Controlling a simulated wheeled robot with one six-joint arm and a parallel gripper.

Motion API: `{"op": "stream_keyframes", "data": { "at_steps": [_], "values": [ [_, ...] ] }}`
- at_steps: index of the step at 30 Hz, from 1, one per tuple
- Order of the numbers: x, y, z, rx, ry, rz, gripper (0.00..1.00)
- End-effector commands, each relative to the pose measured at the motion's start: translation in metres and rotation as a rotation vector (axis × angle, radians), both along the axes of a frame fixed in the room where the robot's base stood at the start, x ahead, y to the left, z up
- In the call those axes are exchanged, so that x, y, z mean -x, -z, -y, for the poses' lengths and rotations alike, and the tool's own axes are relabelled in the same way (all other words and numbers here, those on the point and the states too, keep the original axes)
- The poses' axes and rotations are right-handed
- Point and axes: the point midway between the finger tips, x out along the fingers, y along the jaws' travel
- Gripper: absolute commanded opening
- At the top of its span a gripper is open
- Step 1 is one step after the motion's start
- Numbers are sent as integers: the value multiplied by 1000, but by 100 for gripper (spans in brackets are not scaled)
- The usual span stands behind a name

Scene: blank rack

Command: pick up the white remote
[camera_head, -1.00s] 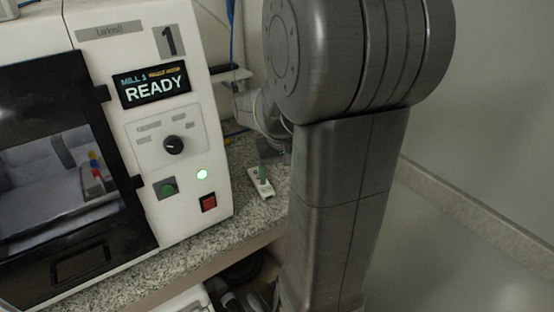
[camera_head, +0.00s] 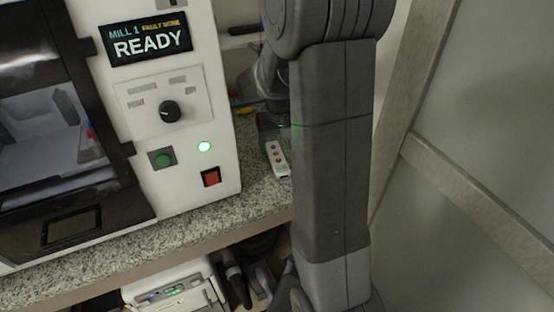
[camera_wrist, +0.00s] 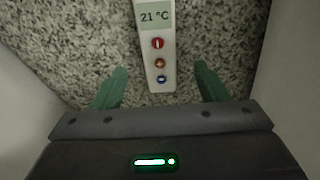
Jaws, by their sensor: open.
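The white remote (camera_head: 277,160) lies on the speckled counter, to the right of the mill, partly hidden by my arm in the head view. In the wrist view the remote (camera_wrist: 158,62) shows a small screen reading 21 °C and a red, an orange and a blue button in a line. Its far end runs out of the top of the picture. My gripper (camera_wrist: 158,90) is open, with one green finger on each side of the remote's near end. Clear gaps show between the fingers and the remote. In the head view the gripper is mostly hidden behind my arm.
The white mill (camera_head: 190,120) with a READY display and a dark door stands on the counter (camera_head: 215,215) just left of the remote. A wall is close on the right. Below the counter are a white device (camera_head: 175,288) and dark hoses.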

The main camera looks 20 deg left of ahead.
Motion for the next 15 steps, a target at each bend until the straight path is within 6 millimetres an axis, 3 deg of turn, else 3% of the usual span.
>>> {"op": "stream_keyframes", "data": {
  "at_steps": [9,15],
  "values": [
    [-4,41,-2,3,0,-3,67],
    [-6,52,-3,0,0,0,67]
  ]
}}
